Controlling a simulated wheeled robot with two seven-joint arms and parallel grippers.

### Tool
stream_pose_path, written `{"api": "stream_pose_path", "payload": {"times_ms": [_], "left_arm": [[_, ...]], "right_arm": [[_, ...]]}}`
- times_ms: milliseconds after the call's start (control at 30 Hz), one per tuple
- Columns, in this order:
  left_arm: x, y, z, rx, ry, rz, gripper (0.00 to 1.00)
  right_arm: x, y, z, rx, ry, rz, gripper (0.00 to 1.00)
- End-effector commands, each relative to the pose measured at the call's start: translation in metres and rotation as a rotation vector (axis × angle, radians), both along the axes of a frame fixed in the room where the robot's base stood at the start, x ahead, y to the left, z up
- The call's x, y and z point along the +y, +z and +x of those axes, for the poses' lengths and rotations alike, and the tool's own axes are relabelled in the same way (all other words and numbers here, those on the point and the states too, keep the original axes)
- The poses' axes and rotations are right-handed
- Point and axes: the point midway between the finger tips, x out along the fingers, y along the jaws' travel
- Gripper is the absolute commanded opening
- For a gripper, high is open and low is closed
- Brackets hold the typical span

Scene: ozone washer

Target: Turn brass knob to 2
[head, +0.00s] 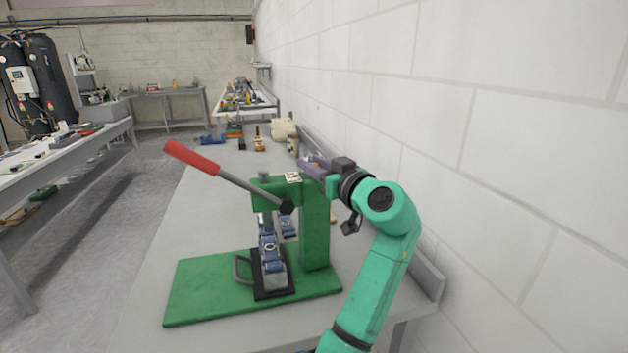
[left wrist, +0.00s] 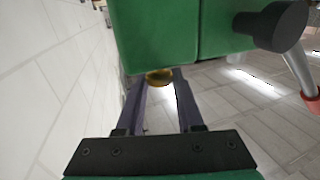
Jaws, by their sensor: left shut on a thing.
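The green press (head: 316,225) stands on the bench on a green base plate. Its lever with a red handle (head: 192,157) slants up to the left. The brass knob (left wrist: 159,77) shows in the left wrist view as a small yellow disc at the lower edge of the green press head (left wrist: 160,35). My left gripper (left wrist: 158,76) has its two purple fingers on either side of the knob and is shut on it. In the head view the left gripper (head: 312,165) is at the back of the press top, and the knob's number markings cannot be read. My right gripper is not in view.
A blue and grey fixture (head: 271,262) sits on the press base below the ram. A white block wall (head: 510,130) runs close along the right. Small tools and a pale container (head: 284,129) stand farther back on the bench (head: 190,235).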

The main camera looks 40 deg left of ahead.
Motion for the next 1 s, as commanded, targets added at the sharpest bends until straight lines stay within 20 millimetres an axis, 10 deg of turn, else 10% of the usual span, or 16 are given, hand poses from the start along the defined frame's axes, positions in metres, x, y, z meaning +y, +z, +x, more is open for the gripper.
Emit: {"api": "stream_pose_path", "payload": {"times_ms": [1000], "left_arm": [[0.0024, -0.0044, -0.0007, 0.007, 0.492, -0.010, 0.00]], "right_arm": [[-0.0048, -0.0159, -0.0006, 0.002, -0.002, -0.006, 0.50]]}}
